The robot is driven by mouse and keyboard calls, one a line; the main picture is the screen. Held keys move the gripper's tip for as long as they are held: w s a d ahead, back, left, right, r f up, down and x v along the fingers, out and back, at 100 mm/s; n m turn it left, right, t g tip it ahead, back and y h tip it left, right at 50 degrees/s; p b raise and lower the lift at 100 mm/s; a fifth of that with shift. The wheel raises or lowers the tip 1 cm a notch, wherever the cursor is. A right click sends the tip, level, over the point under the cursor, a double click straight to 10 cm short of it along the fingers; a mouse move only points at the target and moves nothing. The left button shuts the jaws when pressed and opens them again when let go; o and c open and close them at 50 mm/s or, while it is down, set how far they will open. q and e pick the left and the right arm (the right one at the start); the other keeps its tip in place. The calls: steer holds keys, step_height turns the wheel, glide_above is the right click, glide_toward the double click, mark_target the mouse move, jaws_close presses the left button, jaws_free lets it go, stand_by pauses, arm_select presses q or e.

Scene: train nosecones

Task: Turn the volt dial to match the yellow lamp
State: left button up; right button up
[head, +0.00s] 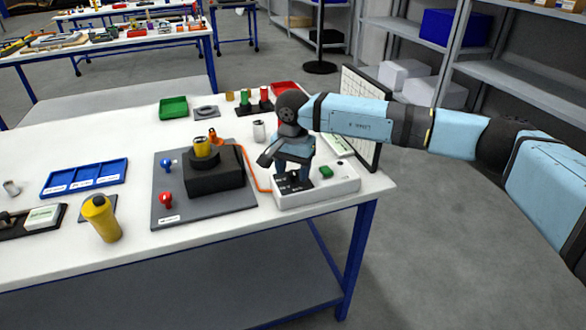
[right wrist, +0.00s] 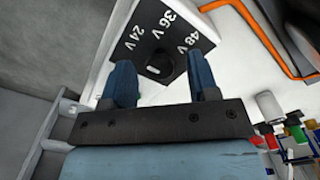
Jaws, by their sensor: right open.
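The volt dial is a black knob (right wrist: 166,66) on a black plate marked 24 V, 36 V and 48 V. A small white mark shows on the knob; which label it points to is unclear. The plate sits on a white box (head: 335,187). My right gripper (head: 293,178) points down over the box and hides much of the dial in the head view. In the right wrist view its open fingers (right wrist: 164,78) stand apart near the knob, with nothing held. A yellow cylinder (head: 202,147), possibly the lamp, sits on a black block (head: 213,180). My left gripper is out of view.
An orange cable (head: 249,168) runs from the black block's area to the box. A green part (head: 326,172) is on the box's right. A board (head: 361,125) stands behind. A yellow bottle (head: 100,217) and blue tray (head: 84,178) are at left.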

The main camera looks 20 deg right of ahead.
mark_target(292, 172)
steer(key=shift+r, duration=0.1)
step_height(292, 172, up, 14)
steer(key=shift+p, duration=0.3)
steer(key=shift+a+f, duration=0.1)
steer(key=shift+f, duration=0.15)
